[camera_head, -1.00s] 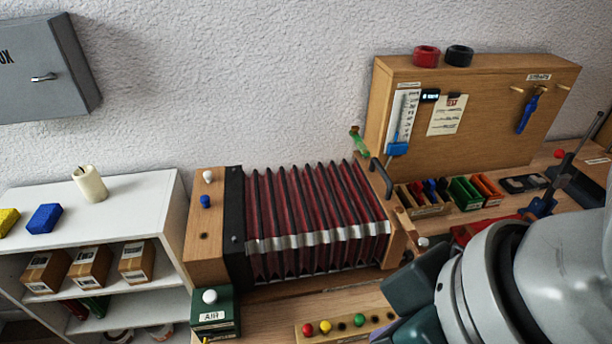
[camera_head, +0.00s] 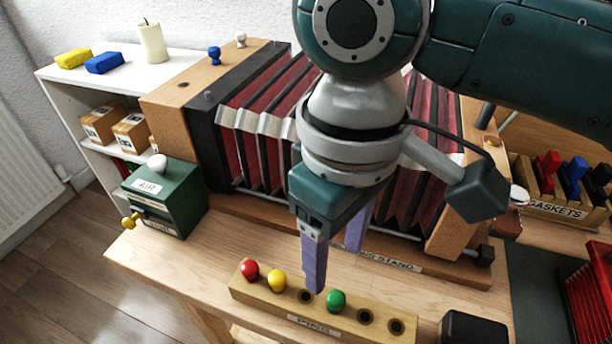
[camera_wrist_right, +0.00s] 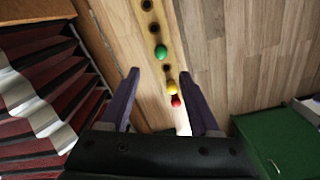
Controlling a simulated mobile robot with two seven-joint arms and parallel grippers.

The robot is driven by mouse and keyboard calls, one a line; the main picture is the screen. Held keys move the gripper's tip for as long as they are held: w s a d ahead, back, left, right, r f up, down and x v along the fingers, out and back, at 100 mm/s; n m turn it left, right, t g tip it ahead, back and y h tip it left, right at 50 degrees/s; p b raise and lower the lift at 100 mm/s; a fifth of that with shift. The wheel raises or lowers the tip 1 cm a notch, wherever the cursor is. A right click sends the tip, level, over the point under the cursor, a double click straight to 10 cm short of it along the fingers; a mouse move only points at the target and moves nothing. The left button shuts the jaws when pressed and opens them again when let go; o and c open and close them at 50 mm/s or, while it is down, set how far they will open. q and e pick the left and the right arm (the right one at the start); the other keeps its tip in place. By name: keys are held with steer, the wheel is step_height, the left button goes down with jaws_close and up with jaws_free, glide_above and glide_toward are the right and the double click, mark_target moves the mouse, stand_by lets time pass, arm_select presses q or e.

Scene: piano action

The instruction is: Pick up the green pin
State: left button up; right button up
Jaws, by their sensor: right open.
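The green pin (camera_head: 336,300) stands in a wooden pin rack (camera_head: 381,332) near the table's front edge, with its round head showing. Right of it are empty holes, and one empty hole separates it from the yellow pin on its left. My right gripper (camera_head: 334,270) is open and empty, pointing down just above and behind the rack, its purple fingers close to the green pin. In the right wrist view the green pin (camera_wrist_right: 161,52) lies ahead, beyond the open fingers (camera_wrist_right: 165,85). My left gripper is not in view.
A yellow pin (camera_head: 277,280) and a red pin (camera_head: 250,270) stand in the same rack. The red bellows (camera_head: 262,125) stand behind my gripper. A green box (camera_head: 165,200) is at the left, a gaskets tray (camera_head: 556,209) at the right. Bare table lies left of the rack.

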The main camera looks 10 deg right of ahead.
mark_target(337, 297)
step_height(337, 297, down, 2)
steer(key=shift+a+f, duration=0.1)
steer(key=f, duration=0.3)
steer(key=f+b, duration=0.1)
steer(key=shift+s+d+f, duration=0.3)
steer(key=shift+s+d, duration=0.05)
steer(key=shift+s, duration=0.05)
steer(key=shift+f, duration=0.35)
jaws_close()
